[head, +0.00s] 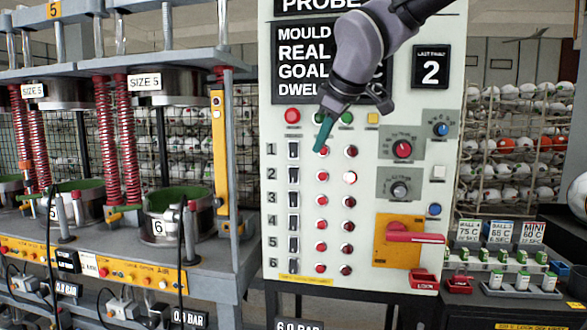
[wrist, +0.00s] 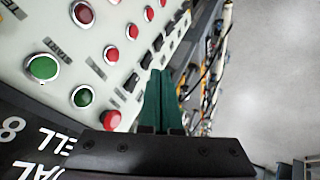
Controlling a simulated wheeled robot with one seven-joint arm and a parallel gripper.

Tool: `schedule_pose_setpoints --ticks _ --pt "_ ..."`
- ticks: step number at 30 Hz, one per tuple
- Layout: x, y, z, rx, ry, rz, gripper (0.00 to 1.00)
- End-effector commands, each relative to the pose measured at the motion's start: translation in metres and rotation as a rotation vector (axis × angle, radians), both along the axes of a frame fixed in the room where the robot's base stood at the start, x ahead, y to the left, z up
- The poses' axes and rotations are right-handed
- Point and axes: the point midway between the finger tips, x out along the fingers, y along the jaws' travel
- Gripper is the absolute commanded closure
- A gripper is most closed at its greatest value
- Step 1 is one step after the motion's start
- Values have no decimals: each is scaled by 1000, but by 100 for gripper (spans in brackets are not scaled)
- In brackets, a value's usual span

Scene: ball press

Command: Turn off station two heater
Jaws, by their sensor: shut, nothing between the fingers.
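The switch's lever position is too small to tell. My gripper (head: 319,149) is shut and empty, its teal fingers pointing down in front of row 1's left lamp, above and right of the station two switch. In the wrist view, its fingertips (wrist: 160,73) appear beside the black switches (wrist: 146,60).
A red button (head: 292,116) and green buttons (wrist: 82,96) sit above the rows. Knobs (head: 402,149) and a red-handled isolator (head: 415,237) are at the panel's right. The ball press (head: 180,225) stands left. A tray of small bottles (head: 500,285) stands right.

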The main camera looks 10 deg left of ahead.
Motion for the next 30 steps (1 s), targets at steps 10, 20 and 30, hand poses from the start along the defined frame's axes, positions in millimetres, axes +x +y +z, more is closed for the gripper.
schedule_pose_setpoints --ticks 10,20,30 --pt "-11 37 -3 -33 -40 121 100" --pt "-6 40 -11 -35 -36 118 100" --pt "25 67 -64 -37 -35 120 100"
